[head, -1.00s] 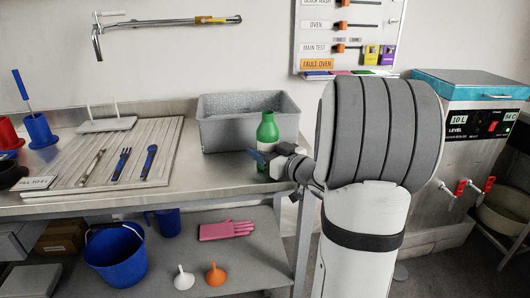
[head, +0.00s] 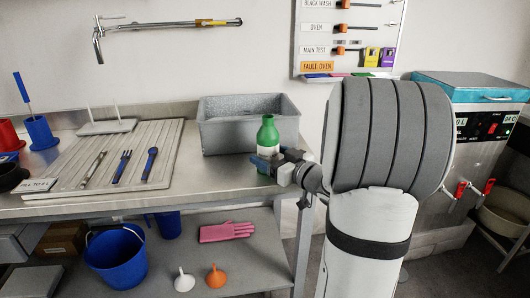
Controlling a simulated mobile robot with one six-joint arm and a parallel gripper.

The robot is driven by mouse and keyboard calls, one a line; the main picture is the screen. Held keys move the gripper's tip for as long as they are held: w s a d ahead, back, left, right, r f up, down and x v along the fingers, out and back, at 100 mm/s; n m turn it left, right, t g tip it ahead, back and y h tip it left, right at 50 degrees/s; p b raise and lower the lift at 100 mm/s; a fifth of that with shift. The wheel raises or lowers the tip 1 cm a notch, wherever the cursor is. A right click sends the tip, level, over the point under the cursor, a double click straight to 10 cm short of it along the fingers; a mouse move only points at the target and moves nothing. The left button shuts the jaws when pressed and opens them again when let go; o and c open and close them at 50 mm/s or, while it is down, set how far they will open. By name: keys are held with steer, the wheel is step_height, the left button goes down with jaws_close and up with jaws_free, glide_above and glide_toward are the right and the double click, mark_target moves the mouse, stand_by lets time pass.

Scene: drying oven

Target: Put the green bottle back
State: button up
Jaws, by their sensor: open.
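The green bottle (head: 268,134) stands upright on the metal bench (head: 210,178), near its right end and just in front of the grey bin. It has a white or pale lower part. My gripper (head: 266,164) is at the lower part of the bottle, coming from the right, with its blue-tipped fingers in front of and around the bottle's base. The gripper is open. Its far finger and any contact with the bottle are hidden.
A grey bin (head: 249,130) stands right behind the bottle. A ribbed drainboard (head: 150,135) with utensils lies to the left. A blue bucket (head: 117,257), pink glove (head: 227,231) and two funnels sit on the lower shelf. The bench between drainboard and bottle is clear.

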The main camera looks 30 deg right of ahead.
steer(key=p+v, duration=0.1)
steer(key=v, duration=0.8)
steer(key=shift+s, duration=0.3)
